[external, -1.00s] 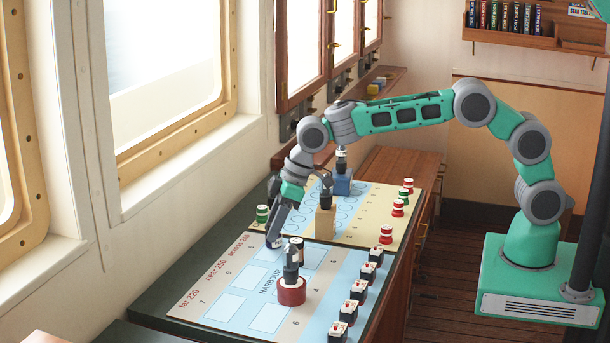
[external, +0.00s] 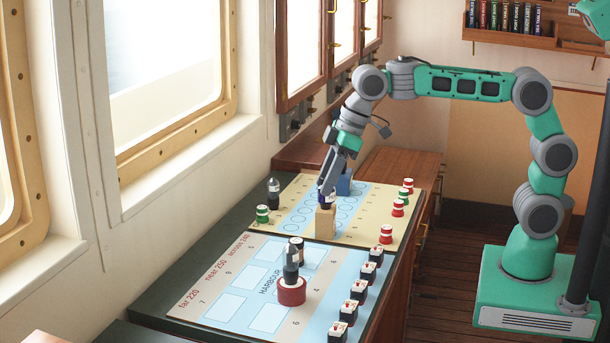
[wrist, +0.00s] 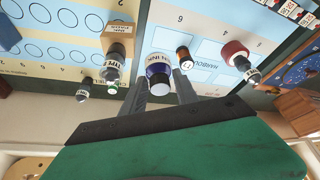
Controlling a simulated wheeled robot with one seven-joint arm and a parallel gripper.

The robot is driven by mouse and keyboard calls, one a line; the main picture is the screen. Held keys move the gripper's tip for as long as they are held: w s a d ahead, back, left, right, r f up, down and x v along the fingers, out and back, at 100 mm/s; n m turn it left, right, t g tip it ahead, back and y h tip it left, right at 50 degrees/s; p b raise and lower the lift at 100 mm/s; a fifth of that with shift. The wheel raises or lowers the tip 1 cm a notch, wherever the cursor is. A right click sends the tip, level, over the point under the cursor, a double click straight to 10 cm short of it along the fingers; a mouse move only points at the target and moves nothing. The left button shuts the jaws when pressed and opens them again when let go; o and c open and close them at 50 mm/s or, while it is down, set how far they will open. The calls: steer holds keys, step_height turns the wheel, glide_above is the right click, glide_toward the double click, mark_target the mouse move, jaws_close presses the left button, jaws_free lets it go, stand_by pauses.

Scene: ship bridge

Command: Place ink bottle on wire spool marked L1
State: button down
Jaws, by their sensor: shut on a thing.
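The ink bottle (wrist: 159,72), with a pale round cap and a blue band, is between the fingers of my gripper (wrist: 160,92) in the wrist view. My gripper is shut on it. In the external view the spool (external: 297,247) stands on the harbour board, behind the red round block.
A dark bottle stands on the red round block (external: 291,291). A dark capped bottle stands on the tan wooden block (wrist: 115,36). Another dark bottle (external: 274,192) and a green spool (external: 262,214) stand at the left edge. Several small black-and-white blocks line the board's right side.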

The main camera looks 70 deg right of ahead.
steer(key=s+a+r+n, duration=0.2)
steer(key=s+a+r, duration=0.4)
steer(key=a+r, duration=0.1)
steer(key=m+p, duration=0.2)
steer(key=p, duration=0.3)
glide_above(297, 241)
step_height(297, 241, down, 10)
steer(key=shift+d+r, duration=0.1)
steer(key=shift+r, duration=0.05)
step_height(297, 241, down, 3)
steer(key=shift+w, duration=0.1)
